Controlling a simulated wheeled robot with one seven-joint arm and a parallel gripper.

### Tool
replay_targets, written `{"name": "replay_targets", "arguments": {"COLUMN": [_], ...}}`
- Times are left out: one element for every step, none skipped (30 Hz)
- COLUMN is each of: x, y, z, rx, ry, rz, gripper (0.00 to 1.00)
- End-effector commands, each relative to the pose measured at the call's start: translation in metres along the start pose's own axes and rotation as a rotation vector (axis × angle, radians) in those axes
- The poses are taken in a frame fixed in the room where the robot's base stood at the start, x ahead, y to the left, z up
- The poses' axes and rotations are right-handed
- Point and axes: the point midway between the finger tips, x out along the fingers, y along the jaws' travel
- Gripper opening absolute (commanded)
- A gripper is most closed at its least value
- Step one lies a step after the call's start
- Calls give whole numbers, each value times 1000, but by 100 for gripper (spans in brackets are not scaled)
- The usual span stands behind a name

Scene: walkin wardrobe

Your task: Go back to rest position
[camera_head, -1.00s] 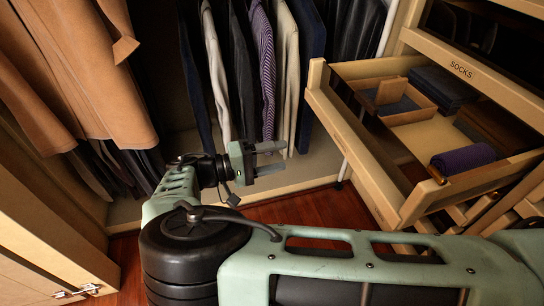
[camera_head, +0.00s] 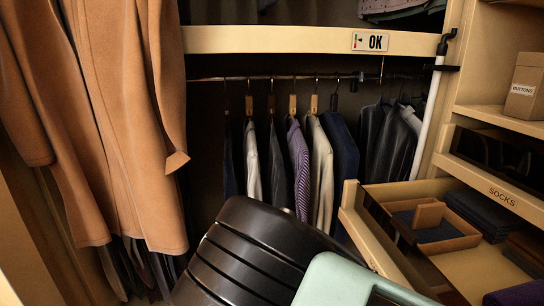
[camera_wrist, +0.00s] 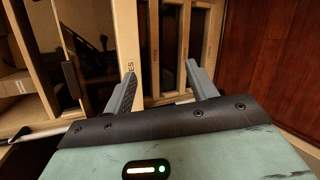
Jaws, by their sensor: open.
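My gripper (camera_wrist: 160,90) shows in the wrist view with its two grey fingers spread apart and nothing between them. Beyond the fingers are wooden drawer fronts or slats of the wardrobe and a reddish wood floor. In the head view my gripper is out of sight. Only my dark, ribbed arm joint and a pale green arm link show at the bottom centre, in front of the hanging clothes.
An open drawer (camera_head: 349,196) marked SOCKS juts out at the right, with a wooden divider box and dark folded items. Clothes (camera_head: 300,165) hang from a rail in the middle. Brown coats (camera_head: 150,120) hang at the left. A box (camera_head: 524,88) marked BUTTONS sits on a right shelf.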

Motion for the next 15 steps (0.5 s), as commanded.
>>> {"name": "replay_targets", "arguments": {"x": [5,8,9,10,10,8,7,5,2,0,-4,-8,-11,-14,-18], "y": [3,3,3,4,4,5,6,7,10,12,14,18,21,24,29], "z": [9,14,22,28,34,43,50,57,66,74,81,91,99,107,117], "rx": [-44,-70,-106,-130,-156,-186,-209,-228,-256,-274,-293,-314,-330,-344,-362], "ry": [-26,-35,-42,-47,-48,-45,-40,-35,-22,-11,4,24,42,62,92], "rz": [-94,-145,-213,-263,-313,-378,-425,-473,-534,-577,-619,-674,-714,-751,-798], "gripper": [57,57,57,57,57,57,57,57,57,57,57,57,57,57,57]}}
